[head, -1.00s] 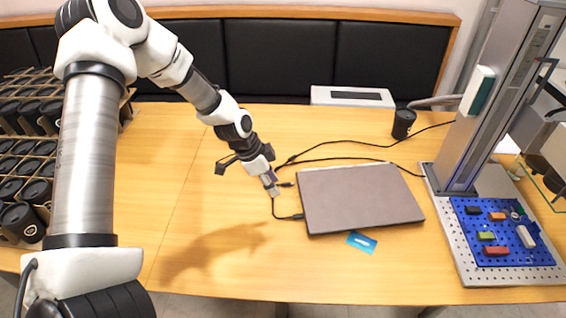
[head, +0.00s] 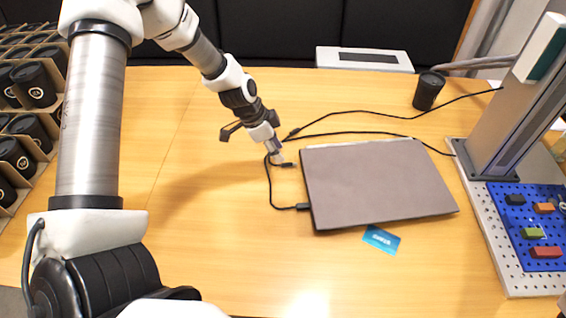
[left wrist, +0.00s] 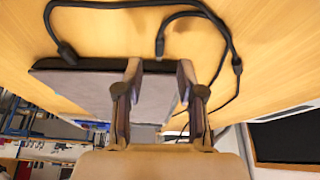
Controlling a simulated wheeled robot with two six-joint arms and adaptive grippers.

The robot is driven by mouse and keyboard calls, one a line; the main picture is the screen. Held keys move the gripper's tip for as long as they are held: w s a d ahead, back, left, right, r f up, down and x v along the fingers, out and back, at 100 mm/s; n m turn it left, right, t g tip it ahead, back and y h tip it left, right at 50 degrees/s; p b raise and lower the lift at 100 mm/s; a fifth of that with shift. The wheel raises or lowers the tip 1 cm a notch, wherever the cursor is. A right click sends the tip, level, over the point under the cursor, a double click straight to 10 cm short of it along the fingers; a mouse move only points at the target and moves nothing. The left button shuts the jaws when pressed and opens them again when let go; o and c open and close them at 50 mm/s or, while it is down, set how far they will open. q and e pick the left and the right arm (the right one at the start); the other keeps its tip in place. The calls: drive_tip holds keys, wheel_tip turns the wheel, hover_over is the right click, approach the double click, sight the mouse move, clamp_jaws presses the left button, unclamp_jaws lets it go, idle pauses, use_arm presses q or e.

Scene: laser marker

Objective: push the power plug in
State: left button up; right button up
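A black power plug (head: 287,164) on a black cable lies just off the left edge of the closed grey laptop (head: 375,185), a small gap apart. My left gripper (head: 276,154) is just above and behind the plug. The left wrist view shows its two fingers (left wrist: 159,75) apart with nothing gripped. There the plug (left wrist: 160,46) lies beyond the gap between the fingertips, pointing at the laptop edge (left wrist: 98,66). The cable's other plug (head: 303,207) meets the laptop's left edge lower down. My right gripper is not in view.
Cables run behind the laptop to the right. A blue card (head: 381,239) lies in front of it. A black cup (head: 428,91) and a white box (head: 364,60) stand behind. The marker's perforated plate (head: 505,245) is at right. The table's left middle is clear.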

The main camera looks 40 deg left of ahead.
sight(286, 164)
use_arm(q)
drive_tip(key=b+x, duration=0.2)
drive_tip(key=x, duration=0.3)
drive_tip(key=shift+f+b, duration=0.1)
drive_tip(key=shift+b, duration=0.2)
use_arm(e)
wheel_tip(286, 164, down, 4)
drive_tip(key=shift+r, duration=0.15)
